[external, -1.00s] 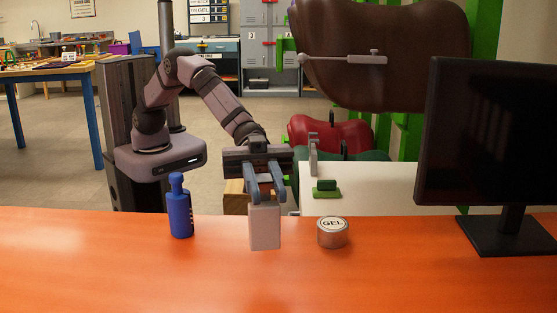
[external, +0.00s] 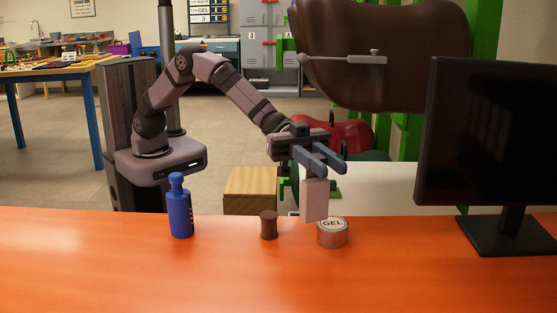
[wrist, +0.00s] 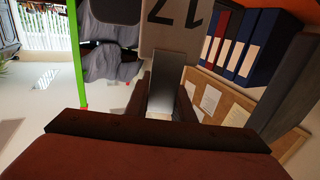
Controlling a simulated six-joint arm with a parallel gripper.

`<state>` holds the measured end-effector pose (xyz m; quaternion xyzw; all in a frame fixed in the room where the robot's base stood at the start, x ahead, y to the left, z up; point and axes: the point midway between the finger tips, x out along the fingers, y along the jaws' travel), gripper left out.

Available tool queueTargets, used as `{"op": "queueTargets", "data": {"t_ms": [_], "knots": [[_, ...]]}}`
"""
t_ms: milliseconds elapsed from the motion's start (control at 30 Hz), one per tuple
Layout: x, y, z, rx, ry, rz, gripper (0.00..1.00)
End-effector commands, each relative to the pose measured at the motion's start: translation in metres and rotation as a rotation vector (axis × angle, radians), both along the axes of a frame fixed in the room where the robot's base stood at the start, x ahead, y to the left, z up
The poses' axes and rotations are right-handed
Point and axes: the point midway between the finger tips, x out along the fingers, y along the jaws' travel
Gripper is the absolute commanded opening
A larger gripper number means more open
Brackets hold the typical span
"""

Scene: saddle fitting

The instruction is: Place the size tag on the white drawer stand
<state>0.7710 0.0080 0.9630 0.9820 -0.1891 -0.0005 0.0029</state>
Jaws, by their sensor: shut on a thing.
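My gripper (external: 318,168) is shut on the size tag (external: 314,201), a pale upright rectangular plate hanging below the fingers. In the wrist view my gripper (wrist: 166,98) holds it by a grey stem, and the tag face (wrist: 175,32) shows an upside-down 17. The white drawer stand (external: 385,183) is behind the orange counter, at centre right. In the external view the tag overlaps the stand's left part and the edge of the gel tin; I cannot tell its height above the stand. The stand's drawers are hidden.
The gel tin (external: 332,232), a brown spool (external: 269,225) and a blue bottle (external: 180,207) stand on the orange counter (external: 120,265). A green object (external: 336,194) is partly hidden behind the tag. A monitor (external: 480,140) blocks the right. A wooden box (external: 250,188) is left of the stand.

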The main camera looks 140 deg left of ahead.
Motion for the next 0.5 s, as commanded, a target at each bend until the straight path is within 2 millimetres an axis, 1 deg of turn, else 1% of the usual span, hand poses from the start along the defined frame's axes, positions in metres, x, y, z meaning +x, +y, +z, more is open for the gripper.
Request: {"op": "queueTargets", "data": {"t_ms": [33, 67, 100, 167, 200, 267, 300, 367, 400, 467, 500], "knots": [[-0.004, 0.029, -0.007, 0.000, -0.001, 0.042, 0.00], [-0.007, 0.043, -0.009, 0.000, -0.001, 0.062, 0.00], [-0.011, 0.062, -0.013, -0.002, 0.000, 0.090, 0.00], [-0.018, 0.090, -0.017, -0.002, 0.000, 0.134, 0.00], [-0.023, 0.109, -0.020, -0.002, 0.000, 0.163, 0.00], [-0.032, 0.137, -0.025, -0.003, 0.000, 0.205, 0.00], [-0.038, 0.155, -0.028, -0.003, 0.000, 0.234, 0.00], [-0.049, 0.182, -0.033, -0.005, -0.001, 0.279, 0.00], [-0.057, 0.199, -0.036, -0.005, -0.001, 0.308, 0.00], [-0.070, 0.225, -0.041, -0.004, 0.000, 0.352, 0.00], [-0.079, 0.242, -0.044, -0.005, -0.001, 0.382, 0.00]]}}
